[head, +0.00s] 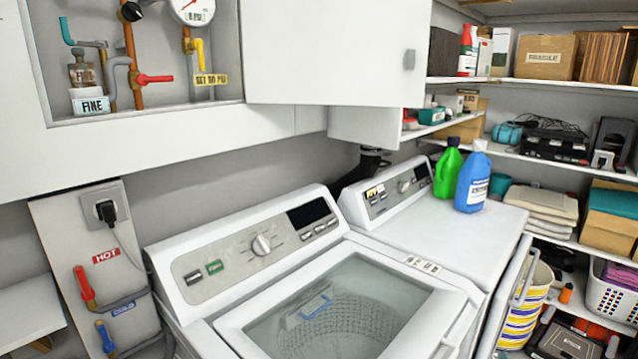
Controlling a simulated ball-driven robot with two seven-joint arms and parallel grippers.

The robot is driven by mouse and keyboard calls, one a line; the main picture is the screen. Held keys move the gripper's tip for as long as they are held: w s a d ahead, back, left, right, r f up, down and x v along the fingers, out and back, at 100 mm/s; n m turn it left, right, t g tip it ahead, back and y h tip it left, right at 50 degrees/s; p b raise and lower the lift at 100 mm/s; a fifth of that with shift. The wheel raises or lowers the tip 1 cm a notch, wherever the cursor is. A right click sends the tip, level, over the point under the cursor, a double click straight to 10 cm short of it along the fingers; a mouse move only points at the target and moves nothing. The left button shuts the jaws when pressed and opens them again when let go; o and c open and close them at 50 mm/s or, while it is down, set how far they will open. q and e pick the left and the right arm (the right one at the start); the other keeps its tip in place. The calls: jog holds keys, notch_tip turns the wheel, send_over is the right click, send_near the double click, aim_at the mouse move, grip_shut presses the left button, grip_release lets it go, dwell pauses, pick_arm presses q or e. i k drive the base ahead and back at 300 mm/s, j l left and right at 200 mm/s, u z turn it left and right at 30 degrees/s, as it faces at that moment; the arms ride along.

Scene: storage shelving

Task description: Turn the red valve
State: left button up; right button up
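Two red valve handles show in the head view. One red handle (155,79) points right from an orange pipe inside the open wall cabinet at the upper left. The other red handle (84,285) is on the wall panel at the lower left, below a red "HOT" label (106,256), and stands tilted near upright. The frame does not show which one the task names. Neither of my grippers is in view.
A yellow handle (199,56) and a gauge (193,8) are near the upper red handle. A blue handle (105,337) is below the lower one. A washer (262,244) stands to the right. A cabinet door (330,50) hangs above it.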

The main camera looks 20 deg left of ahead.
aim_at(142, 78)
jog(key=u, duration=1.3)
